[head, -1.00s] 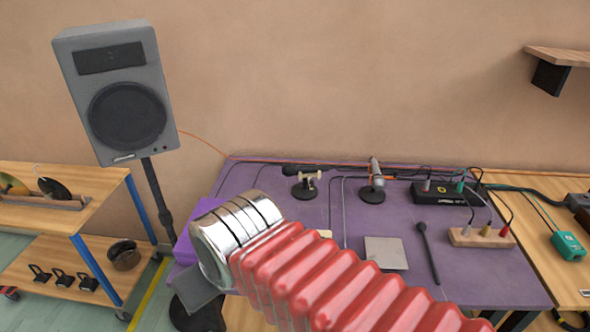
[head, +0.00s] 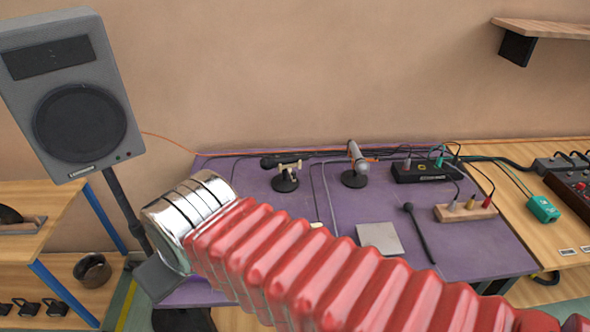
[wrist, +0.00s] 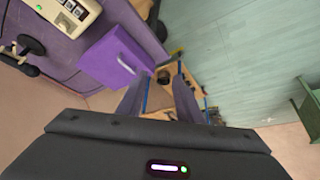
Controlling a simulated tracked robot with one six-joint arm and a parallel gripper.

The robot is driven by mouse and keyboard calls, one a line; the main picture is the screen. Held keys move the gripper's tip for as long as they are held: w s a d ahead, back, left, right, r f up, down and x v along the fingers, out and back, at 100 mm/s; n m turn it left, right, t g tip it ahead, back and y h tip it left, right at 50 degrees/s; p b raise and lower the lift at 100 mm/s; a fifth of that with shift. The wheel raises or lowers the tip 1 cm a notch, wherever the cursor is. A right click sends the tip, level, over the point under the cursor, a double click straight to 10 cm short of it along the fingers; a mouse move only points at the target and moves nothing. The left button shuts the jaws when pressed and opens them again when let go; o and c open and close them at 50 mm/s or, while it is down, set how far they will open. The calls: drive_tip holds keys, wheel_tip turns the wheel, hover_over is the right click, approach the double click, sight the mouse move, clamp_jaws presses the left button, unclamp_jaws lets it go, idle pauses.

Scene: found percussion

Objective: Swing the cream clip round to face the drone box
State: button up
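The cream clip (head: 290,166) sits on a short dark round-based stand on the purple table, with a dark microphone (head: 268,162) at its left. I cannot tell for sure which thing is the drone box. A black box with cables (head: 424,170) stands at the right, and a cream device with a small screen (wrist: 72,12) shows in the wrist view. My gripper (wrist: 158,98) is open and empty, its two dark fingers apart. In the head view it is largely hidden behind my silver wrist, left of the table's front and well short of the clip.
A silver microphone (head: 357,158) stands right of the clip. A grey plate (head: 380,239), a dark beater (head: 419,230) and a wooden socket block (head: 466,212) lie nearer. A purple box (wrist: 118,58) is close to my gripper. A speaker (head: 78,125) stands at left.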

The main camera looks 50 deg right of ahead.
drive_tip(key=w+d+r+m+g, duration=0.1)
drive_tip(key=w+d+r+m, duration=0.3)
drive_tip(key=w+d+m, duration=0.5)
drive_tip(key=m+y, duration=0.2)
drive_tip(key=m, duration=1.9)
hover_over(294, 172)
drive_tip(key=s+d, duration=0.3)
drive_tip(key=s, duration=0.2)
wheel_tip(294, 172, down, 7)
drive_tip(key=shift+s+f+g, duration=0.1)
drive_tip(key=shift+g, duration=0.2)
drive_tip(key=shift+f, duration=0.1)
drive_tip(key=x, duration=1.3)
drive_tip(key=shift+a+f, duration=0.2)
drive_tip(key=shift+f, duration=0.1)
drive_tip(key=shift+c, duration=0.4)
